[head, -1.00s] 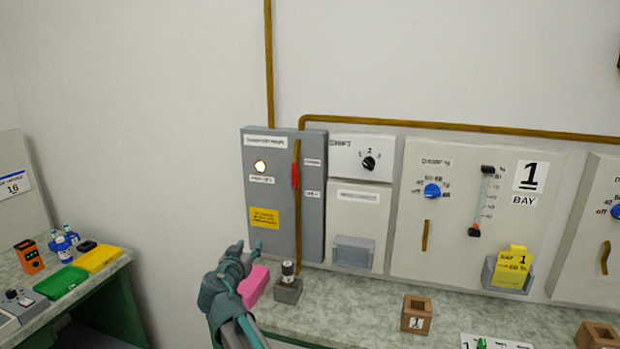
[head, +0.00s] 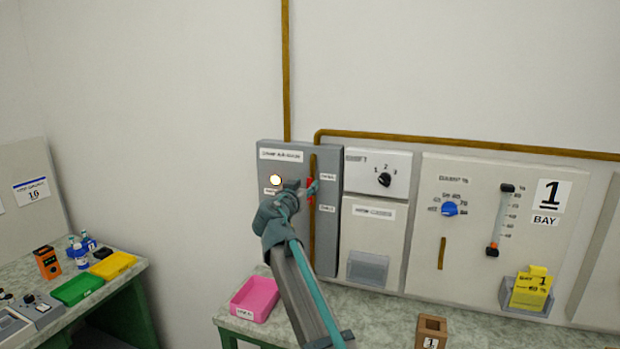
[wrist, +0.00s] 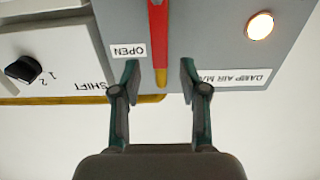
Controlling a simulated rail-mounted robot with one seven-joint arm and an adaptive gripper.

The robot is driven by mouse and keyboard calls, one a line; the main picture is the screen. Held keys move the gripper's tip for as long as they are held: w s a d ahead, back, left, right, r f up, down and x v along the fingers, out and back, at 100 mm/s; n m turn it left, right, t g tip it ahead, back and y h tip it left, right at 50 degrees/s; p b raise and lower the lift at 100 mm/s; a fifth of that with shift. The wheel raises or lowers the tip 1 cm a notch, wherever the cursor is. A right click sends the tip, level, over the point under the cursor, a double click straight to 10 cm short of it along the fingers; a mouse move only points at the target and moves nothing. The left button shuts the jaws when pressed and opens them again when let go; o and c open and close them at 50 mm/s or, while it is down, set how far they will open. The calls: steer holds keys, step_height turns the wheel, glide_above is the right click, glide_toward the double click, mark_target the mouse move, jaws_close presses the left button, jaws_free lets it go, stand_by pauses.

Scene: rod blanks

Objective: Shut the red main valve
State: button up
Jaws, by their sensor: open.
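The red main valve handle (head: 310,187) is on the brown vertical pipe on the grey panel (head: 270,234) and lies along the pipe. In the wrist view the red handle (wrist: 158,34) runs down from the top edge, beside a label reading OPEN (wrist: 127,51). My gripper (head: 303,187) is raised in front of the panel. In the wrist view my gripper (wrist: 160,72) is open, one finger on each side of the handle's end and pipe, with gaps on both sides. I cannot tell whether the fingertips reach the handle's depth.
A lit round lamp (head: 275,180) is left of the valve. The shift dial (head: 384,180) is on a white box to the right. A pink tray (head: 254,299) and a wooden block (head: 431,332) are on the bench below. My forearm covers part of the panel and bench.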

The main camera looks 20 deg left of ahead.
mark_target(309, 182)
steer(key=shift+w+p, duration=0.55)
steer(key=shift+w, duration=1.55)
jaws_close()
